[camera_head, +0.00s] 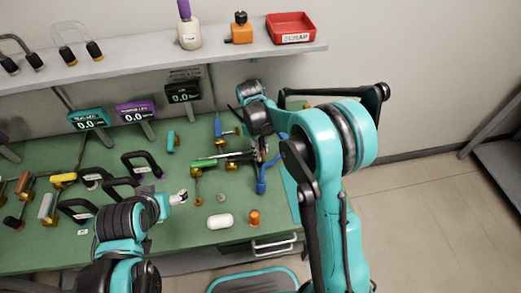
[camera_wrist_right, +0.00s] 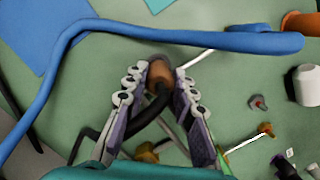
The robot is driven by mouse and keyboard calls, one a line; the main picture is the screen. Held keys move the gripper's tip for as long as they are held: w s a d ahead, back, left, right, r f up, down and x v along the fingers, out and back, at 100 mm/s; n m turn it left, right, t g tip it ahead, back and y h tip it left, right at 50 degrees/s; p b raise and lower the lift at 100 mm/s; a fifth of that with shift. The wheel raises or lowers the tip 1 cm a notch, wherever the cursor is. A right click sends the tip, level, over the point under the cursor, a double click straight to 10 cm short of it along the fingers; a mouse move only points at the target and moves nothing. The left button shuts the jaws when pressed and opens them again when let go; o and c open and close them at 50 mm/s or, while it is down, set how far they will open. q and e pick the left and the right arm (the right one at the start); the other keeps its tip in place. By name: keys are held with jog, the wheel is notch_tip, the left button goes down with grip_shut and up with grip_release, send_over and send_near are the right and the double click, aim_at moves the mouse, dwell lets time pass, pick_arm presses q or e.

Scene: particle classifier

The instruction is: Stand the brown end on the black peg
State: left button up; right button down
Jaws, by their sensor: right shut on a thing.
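My right gripper (camera_wrist_right: 160,85) is shut on a brown end (camera_wrist_right: 159,71), which sits between its two fingertips in the right wrist view. A black cable (camera_wrist_right: 150,108) runs from the brown end back between the fingers and off to the lower left. In the head view my right gripper (camera_head: 258,150) is over the back right of the green table, and the arm partly hides what it holds. My left gripper (camera_head: 181,197) is over the middle of the table with nothing visible in it; its finger gap is too small to judge. I cannot make out the black peg for certain.
A blue curved tube (camera_head: 262,180) is close to the right gripper; it crosses the wrist view (camera_wrist_right: 180,37) just beyond the fingertips. A white capsule (camera_head: 220,221) and an orange piece (camera_head: 254,217) stand near the front edge. Several tools crowd the table's left.

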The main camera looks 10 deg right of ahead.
jog(key=shift+f+b, duration=0.4)
jog(key=shift+f, duration=0.15)
jog(key=c, duration=1.2)
grip_release()
jog(key=shift+o, duration=0.2)
jog(key=shift+r, duration=0.1)
notch_tip(320, 180, up, 12)
jog(key=w+a, duration=0.1)
jog(key=shift+w+a, duration=0.15)
